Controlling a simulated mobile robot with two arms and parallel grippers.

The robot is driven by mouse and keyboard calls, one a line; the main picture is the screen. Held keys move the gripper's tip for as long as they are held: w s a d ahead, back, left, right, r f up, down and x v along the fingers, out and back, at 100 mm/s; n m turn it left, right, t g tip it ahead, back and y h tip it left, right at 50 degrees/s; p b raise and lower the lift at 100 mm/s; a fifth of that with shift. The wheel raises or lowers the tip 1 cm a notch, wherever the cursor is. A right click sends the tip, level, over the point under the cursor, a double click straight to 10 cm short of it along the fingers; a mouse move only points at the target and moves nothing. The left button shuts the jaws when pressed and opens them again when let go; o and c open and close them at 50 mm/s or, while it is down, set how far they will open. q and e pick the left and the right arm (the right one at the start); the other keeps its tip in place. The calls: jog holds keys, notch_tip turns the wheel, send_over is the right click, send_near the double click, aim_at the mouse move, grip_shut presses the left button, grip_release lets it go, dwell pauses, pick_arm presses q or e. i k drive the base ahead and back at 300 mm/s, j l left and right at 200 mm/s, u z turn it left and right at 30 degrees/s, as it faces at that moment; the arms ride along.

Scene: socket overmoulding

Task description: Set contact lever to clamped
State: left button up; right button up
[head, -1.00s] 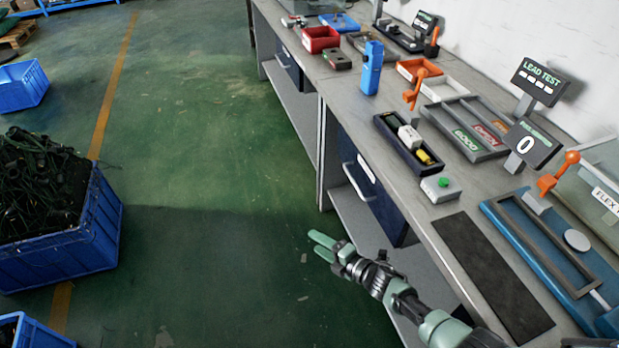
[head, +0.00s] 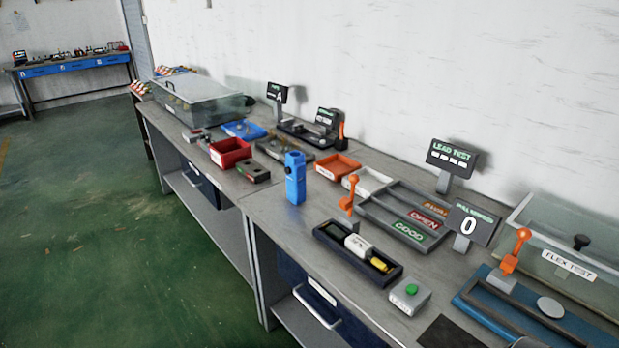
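Several orange-handled levers stand on the workbench (head: 285,222); I cannot tell from labels which is the contact lever. One orange lever (head: 349,194) stands upright and slightly tilted behind the dark tray, beside the sorting tray. Another orange lever (head: 515,250) rises from the blue fixture (head: 480,300) at the right. A third, small orange lever (head: 341,130) shows at the black fixture (head: 307,133) further back. Neither of my grippers shows in the head view.
A dark tray (head: 325,243) with small parts, a green-button box (head: 410,296), a blue upright device (head: 295,178) and a sorting tray (head: 372,215) crowd the bench. Display signs (head: 468,226) stand near the wall. The green floor (head: 90,230) at left is clear.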

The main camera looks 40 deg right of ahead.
aim_at(346, 203)
jog(key=i+u, duration=0.2)
jog(key=i, duration=1.25)
jog(key=i+z, duration=0.3)
jog(key=i, duration=0.15)
jog(key=i+j+z, duration=0.15)
jog(key=i+z, duration=0.35)
jog(key=z, duration=0.35)
jog(key=i+j+z, duration=0.15)
jog(key=z, duration=0.35)
jog(key=i+j+z, duration=0.15)
jog(key=z, duration=0.3)
jog(key=i+j+z, duration=0.1)
jog(key=z, duration=0.4)
jog(key=j, duration=0.1)
